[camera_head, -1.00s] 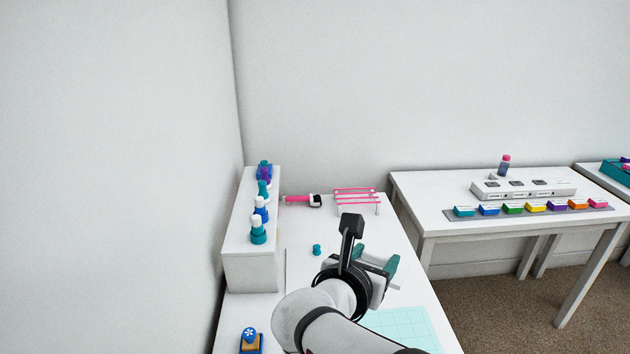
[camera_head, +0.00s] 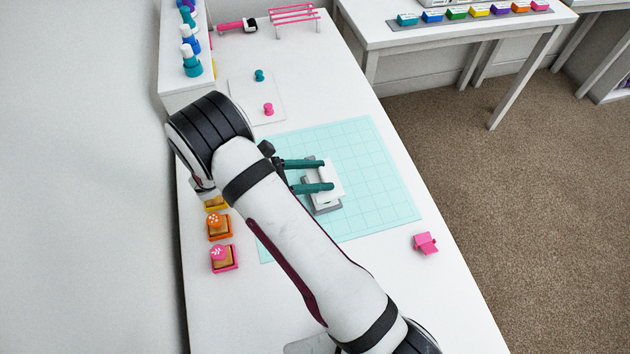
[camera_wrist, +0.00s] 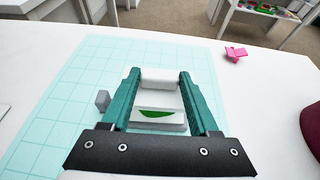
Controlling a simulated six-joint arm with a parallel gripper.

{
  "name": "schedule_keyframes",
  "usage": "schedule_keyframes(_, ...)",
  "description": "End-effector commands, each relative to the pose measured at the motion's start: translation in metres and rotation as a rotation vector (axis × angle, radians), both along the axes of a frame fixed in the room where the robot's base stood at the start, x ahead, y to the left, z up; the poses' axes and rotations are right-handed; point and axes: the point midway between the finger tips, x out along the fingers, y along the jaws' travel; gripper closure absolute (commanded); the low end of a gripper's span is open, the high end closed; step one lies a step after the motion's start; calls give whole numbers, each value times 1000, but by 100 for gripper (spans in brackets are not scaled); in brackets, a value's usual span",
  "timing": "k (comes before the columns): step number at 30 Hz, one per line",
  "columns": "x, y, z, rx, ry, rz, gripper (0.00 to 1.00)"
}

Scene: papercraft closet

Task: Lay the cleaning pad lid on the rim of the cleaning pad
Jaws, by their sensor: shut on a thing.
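My gripper (camera_head: 327,175), with two teal fingers, is shut on a white block, which I take for the cleaning pad lid (camera_head: 337,179). It sits over the teal gridded mat. In the wrist view the lid (camera_wrist: 160,85) lies between the fingers, with a green patch visible in the white shape nearer the palm. A grey piece (camera_head: 326,209), apparently part of the cleaning pad, shows under the lid's near side. A grey block (camera_wrist: 102,100) stands left of the left finger in the wrist view. I cannot tell whether lid and pad touch.
The teal gridded mat (camera_head: 385,195) is mostly clear. A pink clip-like object (camera_head: 425,243) lies right of it. Orange (camera_head: 219,227) and pink (camera_head: 223,258) stamps stand left. A white sheet (camera_head: 243,103) carries teal and pink knobs. A raised shelf with bottles and a pink rack (camera_head: 293,14) are behind.

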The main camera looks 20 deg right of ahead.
Motion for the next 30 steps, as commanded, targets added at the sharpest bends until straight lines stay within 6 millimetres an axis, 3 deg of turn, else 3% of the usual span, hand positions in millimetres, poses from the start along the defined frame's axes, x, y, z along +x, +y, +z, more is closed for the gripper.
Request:
schedule_keyframes(7,2,3,-40,-1,3,0,91)
schedule_keyframes(16,2,3,-43,0,1,2,91)
schedule_keyframes(17,2,3,-43,0,1,1,35)
schedule_keyframes(21,2,3,-43,0,1,1,10)
schedule_keyframes(30,2,4,-41,1,1,1,9)
